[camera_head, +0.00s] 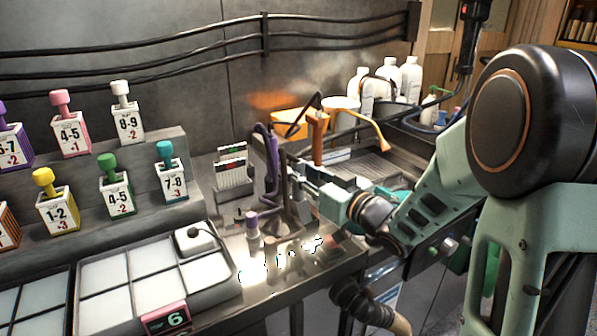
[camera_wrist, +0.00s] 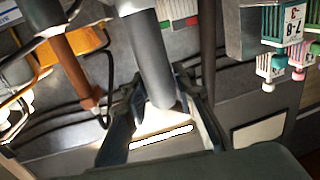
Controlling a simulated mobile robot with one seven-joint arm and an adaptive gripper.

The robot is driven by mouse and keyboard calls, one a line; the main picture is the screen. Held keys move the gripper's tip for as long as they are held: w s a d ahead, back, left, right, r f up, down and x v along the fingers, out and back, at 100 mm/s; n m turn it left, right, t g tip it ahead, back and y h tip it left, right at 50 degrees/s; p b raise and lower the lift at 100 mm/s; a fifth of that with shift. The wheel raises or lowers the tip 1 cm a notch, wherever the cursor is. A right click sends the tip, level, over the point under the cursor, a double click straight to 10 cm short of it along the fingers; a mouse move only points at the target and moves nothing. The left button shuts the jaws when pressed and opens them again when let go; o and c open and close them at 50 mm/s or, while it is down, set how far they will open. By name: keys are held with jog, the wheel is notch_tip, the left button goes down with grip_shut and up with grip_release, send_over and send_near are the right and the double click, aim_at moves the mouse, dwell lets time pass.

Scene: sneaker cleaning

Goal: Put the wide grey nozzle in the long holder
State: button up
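The wide grey nozzle (camera_wrist: 150,55) shows in the wrist view as a thick grey tube. Its flared, brightly lit end lies nearer the palm. My gripper (camera_wrist: 162,92) has one finger on each side, close against it, and appears shut on it. In the head view my gripper (camera_head: 303,188) is above the metal counter, beside dark upright parts. The nozzle is small and dark there and hard to separate from the fingers. I cannot tell for sure which fitting is the long holder.
A purple upright tool (camera_head: 271,155) and a card rack (camera_head: 233,175) stand just left of my gripper. A short purple-topped piece (camera_head: 253,228) stands in front. An orange tool (camera_head: 318,135) is behind. A white compartment tray (camera_head: 130,275) lies left; glare covers the counter's front.

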jog(key=shift+o, duration=1.4)
jog(key=shift+r, duration=0.1)
jog(key=shift+d+r, duration=0.1)
jog(key=shift+r, duration=0.05)
jog(key=v, duration=1.2)
